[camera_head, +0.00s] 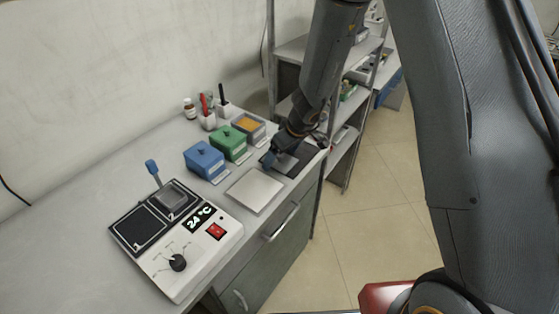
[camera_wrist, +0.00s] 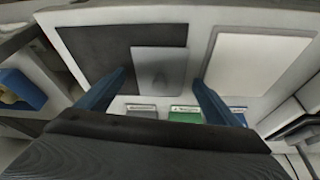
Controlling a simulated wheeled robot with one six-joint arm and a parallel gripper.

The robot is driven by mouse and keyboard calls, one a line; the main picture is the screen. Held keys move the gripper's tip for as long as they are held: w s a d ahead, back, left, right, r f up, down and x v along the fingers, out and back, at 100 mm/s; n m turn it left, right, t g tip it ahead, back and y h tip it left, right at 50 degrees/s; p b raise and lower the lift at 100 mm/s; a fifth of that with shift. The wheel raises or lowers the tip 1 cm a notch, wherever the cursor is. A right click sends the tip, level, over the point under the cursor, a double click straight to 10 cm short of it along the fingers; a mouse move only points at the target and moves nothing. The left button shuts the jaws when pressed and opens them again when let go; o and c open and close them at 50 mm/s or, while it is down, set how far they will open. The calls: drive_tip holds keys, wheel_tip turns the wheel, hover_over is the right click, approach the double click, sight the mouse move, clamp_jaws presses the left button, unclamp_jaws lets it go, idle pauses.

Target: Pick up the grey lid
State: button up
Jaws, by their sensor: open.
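The grey lid (camera_wrist: 160,70) is a flat grey plate lying on the dark mat (camera_wrist: 88,48), with a small, blurred shape at its middle. In the head view, the lid (camera_head: 283,164) is partly hidden by my gripper (camera_head: 273,158), and the dark mat (camera_head: 305,158) lies at the bench's right end. In the wrist view my gripper (camera_wrist: 158,77) is open, with its blue fingers on either side of the lid's near part in the picture. Nothing is held. I cannot tell the fingers' height above the lid.
A pale square plate (camera_head: 254,190) lies beside the mat. A blue box (camera_head: 204,160), a green box (camera_head: 229,141) and an open grey box with orange contents (camera_head: 249,126) line the bench. A heating device (camera_head: 165,235) stands at left. Shelves (camera_head: 343,135) stand beyond the bench.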

drive_tip(key=c, duration=1.1)
